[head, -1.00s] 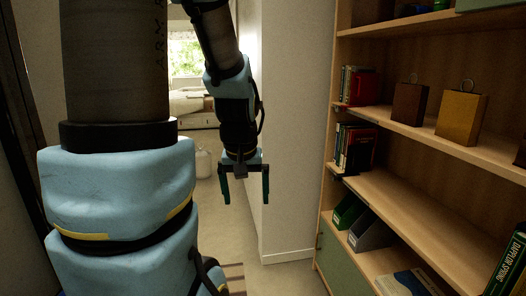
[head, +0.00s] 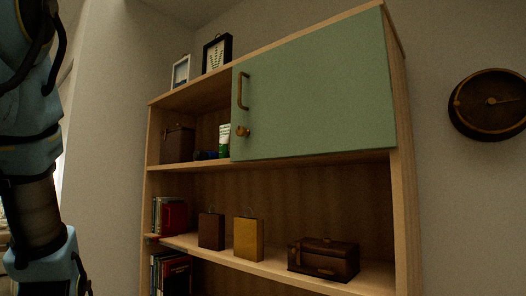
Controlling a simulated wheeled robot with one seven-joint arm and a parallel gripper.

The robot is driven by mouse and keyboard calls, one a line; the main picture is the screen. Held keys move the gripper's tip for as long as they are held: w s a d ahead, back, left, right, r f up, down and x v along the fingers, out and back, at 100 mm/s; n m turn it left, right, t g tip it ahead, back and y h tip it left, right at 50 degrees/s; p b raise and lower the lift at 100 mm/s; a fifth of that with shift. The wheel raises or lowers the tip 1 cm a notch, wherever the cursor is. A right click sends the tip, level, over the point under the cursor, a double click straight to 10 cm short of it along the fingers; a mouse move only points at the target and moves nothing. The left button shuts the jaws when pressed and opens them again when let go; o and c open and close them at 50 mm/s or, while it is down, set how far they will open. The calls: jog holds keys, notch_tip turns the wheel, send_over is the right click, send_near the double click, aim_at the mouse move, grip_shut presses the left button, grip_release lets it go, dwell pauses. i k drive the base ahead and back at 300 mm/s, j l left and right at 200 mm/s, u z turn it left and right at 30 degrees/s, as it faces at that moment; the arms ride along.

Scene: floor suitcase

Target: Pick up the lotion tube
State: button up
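A small upright white and green tube (head: 224,140), which looks like the lotion tube, stands on the upper shelf of the wooden bookcase (head: 399,180). It is just left of the green cabinet door (head: 312,95), and its right side may be partly hidden by that door. Its label is too small to read. Part of my arm shows at the left edge of the head view. My gripper is out of view.
A dark brown box (head: 178,144) and small dark items (head: 205,155) sit left of the tube. Below stand books (head: 172,216), a brown bag (head: 211,231), a yellow bag (head: 248,239) and a brown chest (head: 323,258). A round clock (head: 488,104) hangs right.

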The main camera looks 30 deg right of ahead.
aim_at(225, 129)
jog(key=i+j+z, duration=0.15)
jog(key=z, duration=0.3)
jog(key=i+j+z, duration=0.2)
jog(key=z, duration=0.25)
jog(key=i+j+z, duration=0.1)
jog(key=j+z, duration=0.2)
jog(key=z, duration=0.2)
